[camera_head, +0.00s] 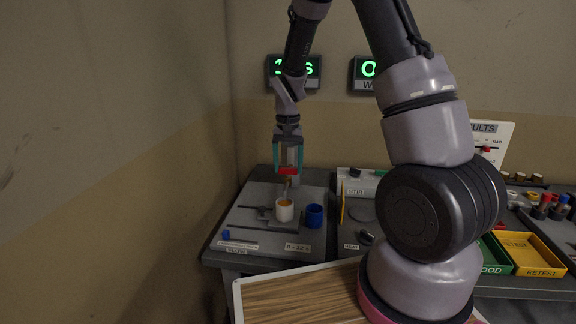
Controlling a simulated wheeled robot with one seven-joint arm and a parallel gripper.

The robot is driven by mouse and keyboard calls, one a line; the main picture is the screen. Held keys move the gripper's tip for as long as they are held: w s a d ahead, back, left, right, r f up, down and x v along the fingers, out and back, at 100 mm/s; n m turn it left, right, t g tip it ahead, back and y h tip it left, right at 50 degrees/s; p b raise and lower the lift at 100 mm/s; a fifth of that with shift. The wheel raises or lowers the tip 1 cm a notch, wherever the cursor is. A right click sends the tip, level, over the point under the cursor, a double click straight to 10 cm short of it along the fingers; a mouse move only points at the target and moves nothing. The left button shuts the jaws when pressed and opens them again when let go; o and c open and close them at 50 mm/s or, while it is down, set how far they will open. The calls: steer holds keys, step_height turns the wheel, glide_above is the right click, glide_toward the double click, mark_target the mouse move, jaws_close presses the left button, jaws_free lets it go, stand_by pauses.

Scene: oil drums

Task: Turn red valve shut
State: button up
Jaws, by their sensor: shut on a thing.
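My gripper (288,166) points down at the left work table (232,228), with its teal-edged fingers around a small red piece (288,171). It is shut on this red piece, which may be the red valve's handle; the fingers hide part of it. A thin light-brown part shows just below the red piece. A white cup (285,211) with an orange-brown inside stands under the gripper. Whether the red piece is fixed to a stand or pipe behind the fingers cannot be told. How far the valve is turned cannot be seen.
A blue cup (315,215) stands right of the white cup. A yellow tray (530,253) labelled RETEST and a green tray (493,256) are at right. My arm hides the middle.

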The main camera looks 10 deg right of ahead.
steer(key=shift+m, duration=0.3)
stand_by(0.4)
steer(key=o, duration=1.1)
step_height(320, 180, up, 11)
steer(key=s+d+r+t+y, duration=0.2)
steer(key=s+d+r+t, duration=0.15)
steer(key=s+r, duration=0.8)
steer(key=s+d+r+t, duration=0.1)
steer(key=s+r+t, duration=0.1)
steer(key=s, duration=0.3)
steer(key=s+d+r+t, duration=0.1)
steer(key=s+r, duration=0.3)
steer(key=s, duration=0.2)
steer(key=shift+r+t, duration=0.35)
